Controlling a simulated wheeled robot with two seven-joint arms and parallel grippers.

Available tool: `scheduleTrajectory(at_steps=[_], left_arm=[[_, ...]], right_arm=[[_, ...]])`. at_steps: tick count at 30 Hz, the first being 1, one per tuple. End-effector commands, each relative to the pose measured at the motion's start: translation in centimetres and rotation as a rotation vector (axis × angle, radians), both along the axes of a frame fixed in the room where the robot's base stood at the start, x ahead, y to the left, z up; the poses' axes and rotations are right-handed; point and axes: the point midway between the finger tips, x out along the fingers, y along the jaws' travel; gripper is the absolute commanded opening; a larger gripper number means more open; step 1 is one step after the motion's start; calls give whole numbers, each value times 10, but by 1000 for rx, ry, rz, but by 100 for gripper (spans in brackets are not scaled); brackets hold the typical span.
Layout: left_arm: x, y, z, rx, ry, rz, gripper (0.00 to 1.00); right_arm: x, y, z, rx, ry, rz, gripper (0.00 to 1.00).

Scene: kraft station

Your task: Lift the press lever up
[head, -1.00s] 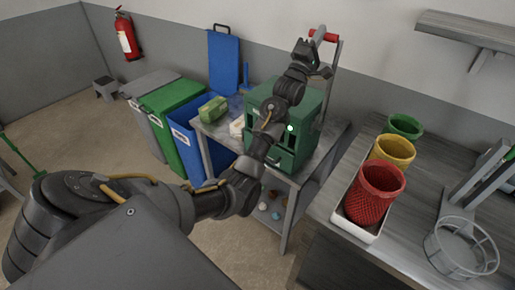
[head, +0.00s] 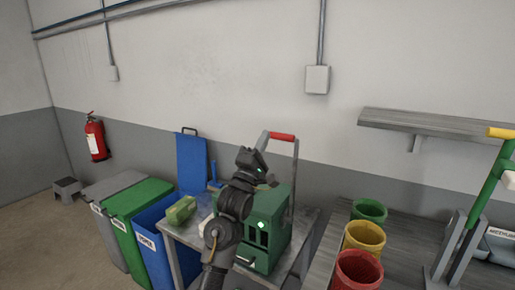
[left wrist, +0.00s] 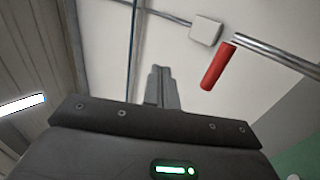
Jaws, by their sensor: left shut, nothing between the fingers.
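The green press (head: 262,225) stands on a small grey table at the middle bottom of the head view. Its grey lever frame stands upright over the box, with the red grip (head: 282,136) across the top. My left gripper (head: 252,160) is shut and empty, to the left of and a little below the red grip, apart from it. In the left wrist view the closed fingers (left wrist: 161,84) point up and the red grip (left wrist: 216,68) is to their right, with a gap between. My arm hides part of the press's left side. My right gripper is out of view.
Blue (head: 158,240), green and grey bins stand left of the small table (head: 180,232). A green package (head: 181,210) lies on its left end. Red, yellow (head: 364,241) and green baskets stand on the right bench. A wall shelf (head: 440,123) is above it. A green frame with a yellow grip (head: 501,132) is at far right.

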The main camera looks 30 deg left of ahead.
Motion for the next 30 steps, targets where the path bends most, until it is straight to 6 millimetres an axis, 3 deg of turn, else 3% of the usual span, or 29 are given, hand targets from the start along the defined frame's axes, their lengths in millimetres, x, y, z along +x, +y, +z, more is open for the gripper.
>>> scheduleTrajectory(at_steps=[7, 25, 28, 30], left_arm=[[-27, 0, 5, 0, -1, 0, 0], [-29, -2, 6, -1, 1, -3, 0], [-28, -4, -4, 17, 29, 10, 0], [-28, -7, -25, 59, 89, 41, 0]], right_arm=[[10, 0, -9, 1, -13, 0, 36], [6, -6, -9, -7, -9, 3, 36], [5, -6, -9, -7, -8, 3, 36], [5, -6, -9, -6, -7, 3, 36]])
